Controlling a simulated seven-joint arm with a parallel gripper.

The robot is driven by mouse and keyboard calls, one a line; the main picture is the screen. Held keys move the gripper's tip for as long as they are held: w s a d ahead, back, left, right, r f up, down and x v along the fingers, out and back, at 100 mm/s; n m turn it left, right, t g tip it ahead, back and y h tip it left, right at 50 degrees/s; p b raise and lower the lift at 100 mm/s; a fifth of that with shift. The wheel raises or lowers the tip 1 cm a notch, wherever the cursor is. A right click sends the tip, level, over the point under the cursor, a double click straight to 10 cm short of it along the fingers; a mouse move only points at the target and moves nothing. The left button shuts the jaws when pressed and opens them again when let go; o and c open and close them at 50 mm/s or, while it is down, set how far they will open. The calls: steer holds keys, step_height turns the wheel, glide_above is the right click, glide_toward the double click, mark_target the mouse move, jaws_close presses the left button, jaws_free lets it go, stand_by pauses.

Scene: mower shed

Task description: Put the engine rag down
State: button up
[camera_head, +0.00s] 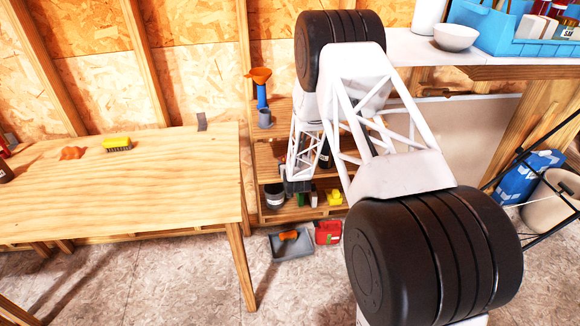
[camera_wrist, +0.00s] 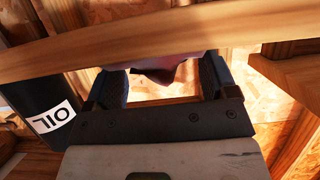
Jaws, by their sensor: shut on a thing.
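My gripper (camera_wrist: 163,88) is shut on the engine rag (camera_wrist: 165,72), a pinkish cloth with a dark fold that shows between the two fingers in the wrist view. A wooden board (camera_wrist: 150,45) crosses the wrist view and hides the rag's upper part. In the head view my gripper (camera_head: 298,182) is small, at the wooden shelf unit (camera_head: 264,152) beyond the workbench; the rag cannot be made out there. Whether the rag touches a shelf cannot be told.
A dark oil container (camera_wrist: 40,110) stands close left of my gripper. The shelf unit holds a funnel (camera_head: 260,75), a dark pot (camera_head: 274,196) and a yellow item (camera_head: 334,197). A grey tray (camera_head: 291,245) and red can (camera_head: 328,232) are below. The workbench (camera_head: 120,190) is mostly clear.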

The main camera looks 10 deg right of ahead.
steer(key=shift+f, duration=0.1)
steer(key=o, duration=0.8)
steer(key=shift+v, duration=6.05)
